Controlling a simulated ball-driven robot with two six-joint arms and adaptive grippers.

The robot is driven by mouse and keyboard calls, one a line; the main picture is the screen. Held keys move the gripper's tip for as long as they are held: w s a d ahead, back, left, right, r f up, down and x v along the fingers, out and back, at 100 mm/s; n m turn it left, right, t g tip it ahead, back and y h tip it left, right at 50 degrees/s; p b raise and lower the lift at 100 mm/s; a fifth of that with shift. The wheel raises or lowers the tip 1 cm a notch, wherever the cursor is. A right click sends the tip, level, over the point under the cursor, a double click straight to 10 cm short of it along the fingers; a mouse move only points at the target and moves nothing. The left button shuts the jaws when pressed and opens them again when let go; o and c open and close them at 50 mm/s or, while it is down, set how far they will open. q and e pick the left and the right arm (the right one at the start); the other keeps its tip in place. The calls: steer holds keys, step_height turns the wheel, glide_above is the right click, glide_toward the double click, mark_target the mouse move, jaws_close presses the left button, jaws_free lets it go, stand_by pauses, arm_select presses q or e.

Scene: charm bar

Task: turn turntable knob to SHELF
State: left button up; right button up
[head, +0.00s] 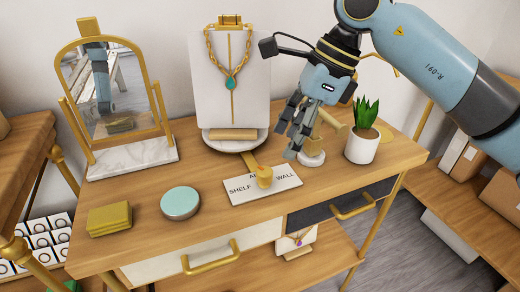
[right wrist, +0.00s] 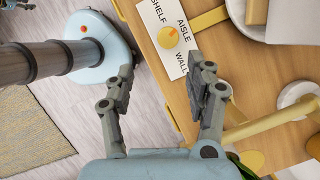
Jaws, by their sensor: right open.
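The gold turntable knob (head: 264,178) stands on a white label plate (head: 285,188) printed SHELF, AISLE and WALL. The knob also shows in the right wrist view (right wrist: 167,38); which word it points to I cannot tell surely. A gold bar (head: 250,160) runs from the plate to the round white turntable (head: 232,145), which carries a white necklace display (head: 213,75). My right gripper (head: 294,152) is open and empty, behind and right of the knob, apart from it. In the right wrist view the knob lies beyond its spread fingers (right wrist: 164,80). My left gripper is not in view.
A stand with a gold peg (head: 312,158) is close beside my right gripper, and a potted plant (head: 362,146) stands right of it. A teal round tin (head: 181,203), a gold box (head: 109,219) and a mirror (head: 113,90) are on the left. The table front near the plate is clear.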

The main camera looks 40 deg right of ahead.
mark_target(265, 171)
steer(key=x, duration=0.3)
steer(key=w+x, duration=0.1)
steer(key=x, duration=0.5)
steer(key=shift+w+d, duration=0.1)
steer(key=shift+w, duration=0.1)
